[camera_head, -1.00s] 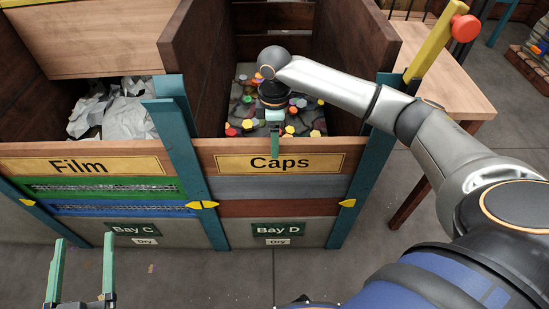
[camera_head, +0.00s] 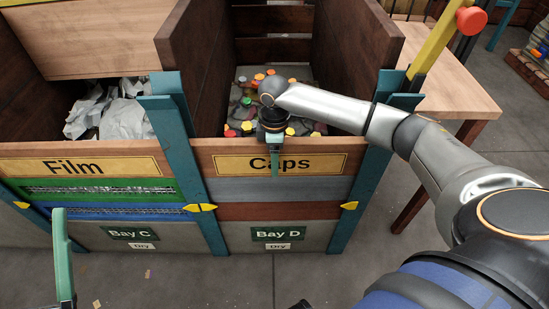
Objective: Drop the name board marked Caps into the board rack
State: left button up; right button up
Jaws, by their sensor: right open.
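The name board marked Caps (camera_head: 318,163) is a wooden plank with a yellow plate. It is the top slat across the front of Bay D, between two teal posts. My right gripper (camera_head: 275,163) is at the middle of its top edge. One green finger hangs in front of the plate, partly covering the lettering; the other finger is hidden. The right gripper is open, and I cannot tell whether it touches the board. One green finger of my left gripper (camera_head: 62,255) shows at the lower left; its other finger is not visible. I cannot identify the board rack.
Bay D holds loose coloured caps (camera_head: 244,103) behind the board. The Film board (camera_head: 120,167) and white crumpled film (camera_head: 110,108) are at the left. A yellow post with a red knob (camera_head: 471,20) stands beside a wooden table (camera_head: 450,85) at the right.

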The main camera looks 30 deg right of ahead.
grip_shut()
dwell(0.6)
dwell(0.8)
jog(key=c, duration=0.7)
grip_release()
grip_shut()
